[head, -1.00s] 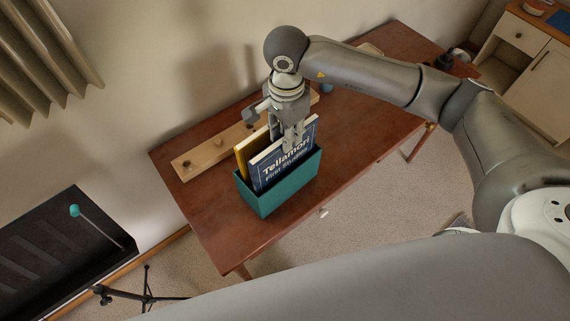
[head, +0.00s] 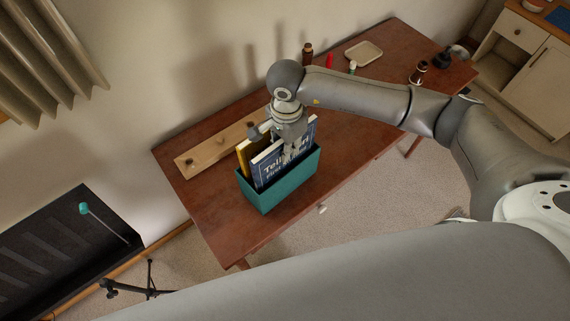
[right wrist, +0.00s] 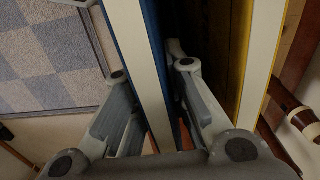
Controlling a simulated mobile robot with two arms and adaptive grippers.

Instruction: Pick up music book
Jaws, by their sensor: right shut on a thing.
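The music book (head: 270,171) is dark blue with a white title. It stands upright in a teal box (head: 287,192) on the brown desk. My right gripper (head: 291,152) points down over the book's top edge and is shut on it, covering part of the title. In the right wrist view, the book's pale page edge (right wrist: 137,50) runs between the two fingers (right wrist: 152,85). The book's lower part is hidden in the box. My left gripper is not in view.
A yellow book (head: 245,150) stands behind the blue one in the box; it also shows in the right wrist view (right wrist: 259,60). A wooden strip with pegs (head: 200,157) lies along the wall side. A tray (head: 364,53) and small bottles stand farther back. The desk's near left is clear.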

